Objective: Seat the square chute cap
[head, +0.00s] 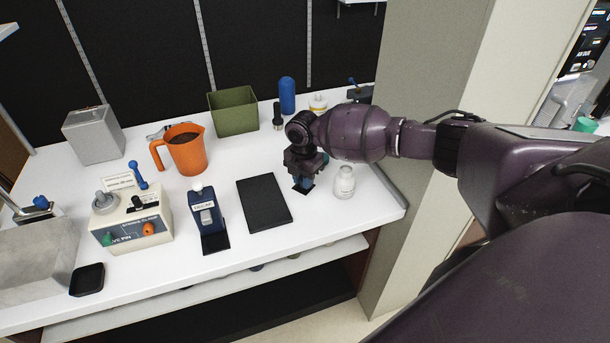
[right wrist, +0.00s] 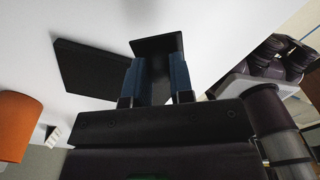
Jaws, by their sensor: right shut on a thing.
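My right gripper (head: 303,180) hangs over the right part of the white counter, beside the black mat. In the right wrist view its two blue fingers (right wrist: 158,80) are shut on a thin, dark, square-edged plate (right wrist: 157,45), which looks like the square chute cap. In the head view only a dark edge of the plate (head: 303,189) shows below the fingers. I cannot tell whether it touches the counter. A cream machine (head: 130,220) with a grey knob and coloured controls stands at the left. A dark blue dispenser labelled decaf (head: 206,210) stands right of it. My left gripper is not in view.
A flat black mat (head: 264,203) lies left of my right gripper. A small white jar (head: 344,182) stands close on its right. An orange jug (head: 183,150), a green bin (head: 233,111) and a blue cylinder (head: 287,95) stand behind. A pillar (head: 415,130) bounds the right side.

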